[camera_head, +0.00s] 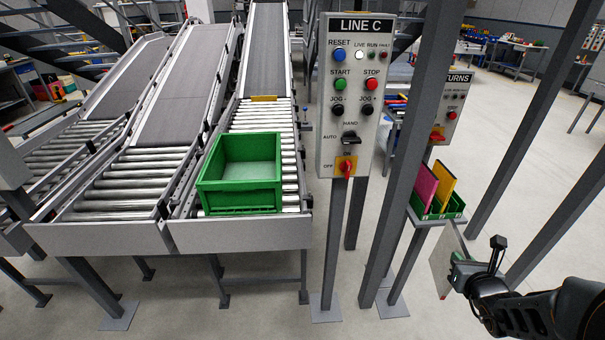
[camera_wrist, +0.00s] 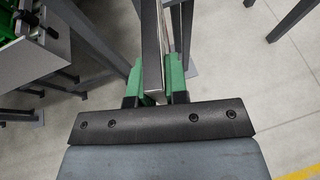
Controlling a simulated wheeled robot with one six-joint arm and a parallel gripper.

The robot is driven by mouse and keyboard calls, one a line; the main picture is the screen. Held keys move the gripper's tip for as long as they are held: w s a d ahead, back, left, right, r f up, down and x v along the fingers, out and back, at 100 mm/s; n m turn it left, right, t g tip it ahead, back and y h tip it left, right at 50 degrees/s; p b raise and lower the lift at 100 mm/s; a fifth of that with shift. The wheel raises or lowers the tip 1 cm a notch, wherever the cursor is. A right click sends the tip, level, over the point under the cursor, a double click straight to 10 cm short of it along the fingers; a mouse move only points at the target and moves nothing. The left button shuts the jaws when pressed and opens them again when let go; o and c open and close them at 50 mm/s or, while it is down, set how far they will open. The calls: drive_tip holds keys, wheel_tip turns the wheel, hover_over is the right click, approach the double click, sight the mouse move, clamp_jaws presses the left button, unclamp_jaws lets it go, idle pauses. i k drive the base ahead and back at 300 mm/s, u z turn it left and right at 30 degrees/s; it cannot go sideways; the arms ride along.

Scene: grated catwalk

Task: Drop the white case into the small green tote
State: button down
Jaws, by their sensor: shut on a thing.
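The white case (camera_head: 443,258) is a thin flat panel, held upright and tilted, to the right of the control post. My gripper (camera_head: 456,272) is shut on it near its lower right edge. In the wrist view my gripper (camera_wrist: 156,92) has its green fingers on both sides of the case (camera_wrist: 152,45), seen nearly edge-on. The small green tote (camera_head: 453,210) stands on a small grey stand; a pink and a yellow flat case stand in it. The held case appears just in front of and below the tote in the picture, apart from its inside.
A larger green tote (camera_head: 240,198) sits empty on the roller conveyor at left. The LINE C control panel (camera_head: 352,95) and grey posts (camera_head: 398,150) stand between. A slanted post (camera_head: 540,120) is right of the small tote. Open floor lies at right.

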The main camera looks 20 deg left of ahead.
sight(247, 170)
drive_tip(key=z, duration=0.5)
drive_tip(key=i, duration=0.65)
drive_tip(key=u, duration=0.85)
drive_tip(key=k, duration=0.95)
drive_tip(key=u, duration=1.25)
drive_tip(key=i, duration=0.65)
